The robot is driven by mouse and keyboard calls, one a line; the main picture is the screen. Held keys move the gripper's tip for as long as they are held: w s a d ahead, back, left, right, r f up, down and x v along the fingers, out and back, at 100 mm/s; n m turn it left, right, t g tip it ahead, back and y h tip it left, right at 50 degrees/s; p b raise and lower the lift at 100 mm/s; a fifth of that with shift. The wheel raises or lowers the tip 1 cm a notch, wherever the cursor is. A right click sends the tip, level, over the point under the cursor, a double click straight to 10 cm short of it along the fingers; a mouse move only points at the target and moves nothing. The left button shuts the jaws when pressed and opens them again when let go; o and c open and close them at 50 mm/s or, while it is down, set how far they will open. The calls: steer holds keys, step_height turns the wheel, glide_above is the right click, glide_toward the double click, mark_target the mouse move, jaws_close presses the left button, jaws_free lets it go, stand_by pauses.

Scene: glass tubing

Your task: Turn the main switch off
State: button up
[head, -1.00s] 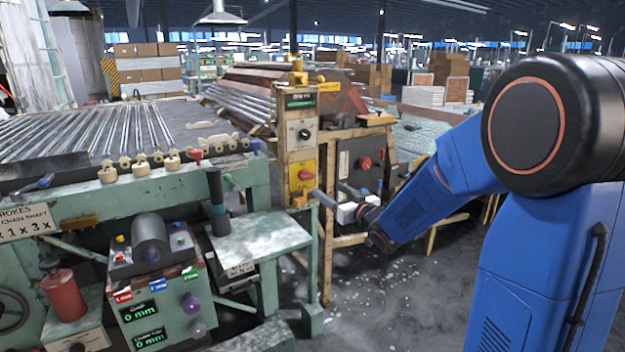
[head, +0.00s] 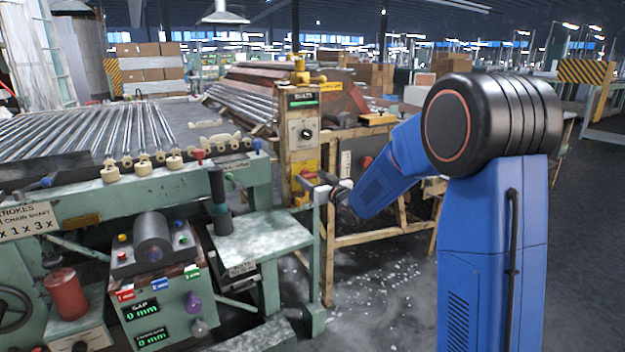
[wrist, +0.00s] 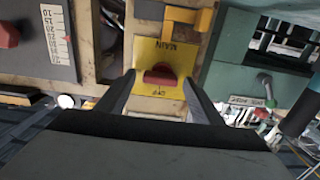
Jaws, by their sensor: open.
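The main switch is a red knob on a yellow plate marked MAIN. In the wrist view the knob (wrist: 160,74) sits mid-picture, on the yellow plate (wrist: 158,52), with the lettering upside down. In the head view the yellow plate (head: 304,163) is low on the cream control post, and the knob (head: 307,174) is partly covered by my gripper. My gripper (head: 307,184) is open close in front of the plate. In the wrist view its fingers (wrist: 159,78) stand on either side of the knob, with gaps visible. Whether either finger touches it cannot be told.
Above the plate on the post is a black dial (head: 305,134). A yellow bracket (wrist: 186,18) projects close to the plate. A green side table (head: 258,238) stands left of my gripper, and a wooden frame (head: 375,237) stands behind. A button console (head: 160,290) is at lower left.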

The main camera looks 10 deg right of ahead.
steer(key=c, duration=1)
steer(key=shift+c, duration=0.2)
steer(key=shift+n, duration=0.3)
steer(key=n, duration=0.3)
steer(key=shift+n, duration=0.3)
steer(key=n, duration=0.4)
steer(key=shift+a+n, duration=0.15)
steer(key=shift+n, duration=0.15)
steer(key=n, duration=0.4)
steer(key=shift+s+a+n, duration=0.1)
steer(key=shift+n, duration=0.2)
steer(key=shift+f+n, duration=0.1)
steer(key=shift+n, duration=2.1)
